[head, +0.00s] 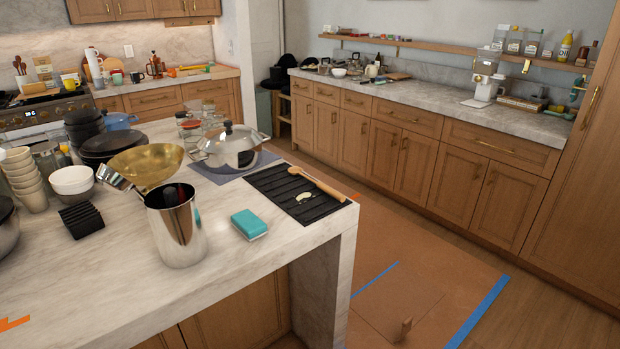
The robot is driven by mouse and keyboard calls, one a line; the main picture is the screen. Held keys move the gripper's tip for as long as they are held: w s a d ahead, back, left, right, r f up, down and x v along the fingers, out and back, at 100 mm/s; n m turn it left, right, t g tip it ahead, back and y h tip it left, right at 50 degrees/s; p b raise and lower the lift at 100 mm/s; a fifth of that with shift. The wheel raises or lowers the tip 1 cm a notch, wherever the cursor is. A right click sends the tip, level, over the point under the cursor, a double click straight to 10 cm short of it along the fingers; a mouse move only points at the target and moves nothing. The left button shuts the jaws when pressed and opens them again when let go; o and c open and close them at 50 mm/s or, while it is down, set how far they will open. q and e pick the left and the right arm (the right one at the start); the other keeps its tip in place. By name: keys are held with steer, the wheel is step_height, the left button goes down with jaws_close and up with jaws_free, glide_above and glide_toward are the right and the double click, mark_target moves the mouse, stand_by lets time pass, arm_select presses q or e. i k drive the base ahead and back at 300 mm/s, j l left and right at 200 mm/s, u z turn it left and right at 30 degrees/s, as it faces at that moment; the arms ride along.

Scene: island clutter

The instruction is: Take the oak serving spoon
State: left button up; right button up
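The oak serving spoon (318,184) lies on a black ribbed mat (276,188) near the right end of the marble island. Its bowl end is at the upper left of the mat and its handle slants down to the mat's right edge. A small pale item (304,197) lies on the mat beside it. Nothing covers the spoon. Neither of my grippers shows in the head view.
A teal sponge (249,224) and a steel canister (177,230) stand left of the mat. A lidded steel pot (230,148), a brass bowl (147,166) and stacked cups (24,178) crowd the island's back and left. The island's front (95,285) is mostly clear. Floor lies open to the right.

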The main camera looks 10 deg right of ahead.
mark_target(294, 169)
steer(key=i+l+u, duration=0.3)
steer(key=l, duration=0.35)
steer(key=i+l+u, duration=0.1)
steer(key=i+l, duration=0.15)
steer(key=l, duration=0.15)
steer(key=i+l+u, duration=0.15)
steer(key=l, duration=0.25)
steer(key=i+l+u, duration=0.15)
steer(key=l, duration=0.2)
steer(key=i+l+u, duration=0.15)
steer(key=l, duration=0.3)
steer(key=i+l+u, duration=0.15)
steer(key=l, duration=0.25)
steer(key=k+l, duration=0.2)
steer(key=k, duration=0.3)
steer(key=i, duration=0.5)
